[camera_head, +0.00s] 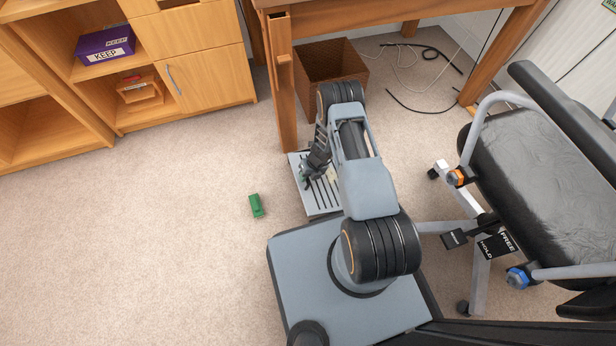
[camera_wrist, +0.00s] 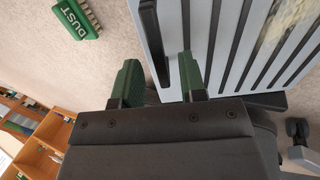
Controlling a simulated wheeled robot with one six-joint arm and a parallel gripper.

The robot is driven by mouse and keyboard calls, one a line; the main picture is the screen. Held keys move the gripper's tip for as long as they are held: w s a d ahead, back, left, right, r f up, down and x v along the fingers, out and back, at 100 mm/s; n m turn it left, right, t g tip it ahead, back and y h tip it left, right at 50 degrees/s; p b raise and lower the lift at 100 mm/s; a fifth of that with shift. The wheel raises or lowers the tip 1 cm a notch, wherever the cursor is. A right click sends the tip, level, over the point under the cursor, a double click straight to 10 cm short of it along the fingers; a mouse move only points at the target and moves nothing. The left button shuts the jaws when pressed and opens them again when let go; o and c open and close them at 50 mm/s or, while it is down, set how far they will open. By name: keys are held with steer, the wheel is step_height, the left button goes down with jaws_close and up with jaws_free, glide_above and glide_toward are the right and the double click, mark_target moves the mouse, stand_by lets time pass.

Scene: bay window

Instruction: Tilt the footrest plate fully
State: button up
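The footrest plate (camera_head: 309,199) is a light grey plate with dark strips. It lies near the floor beside the desk leg, partly hidden by my arm in the head view. In the wrist view the plate (camera_wrist: 232,45) fills the upper right, with a black bar (camera_wrist: 152,40) along its left edge. My gripper (camera_head: 305,174) is over the plate's left side. In the wrist view its green fingers (camera_wrist: 160,78) are apart, with the plate's edge showing between them. I cannot tell whether they touch the plate. The plate's exact tilt is unclear.
A green brush (camera_head: 256,205) marked DUST lies on the carpet to the left. A wooden desk leg (camera_head: 284,90) and a brown bin (camera_head: 331,62) stand behind the plate. An office chair (camera_head: 545,160) stands at the right, and loose cables (camera_head: 425,65) lie behind.

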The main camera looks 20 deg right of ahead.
jaws_close()
stand_by(0.4)
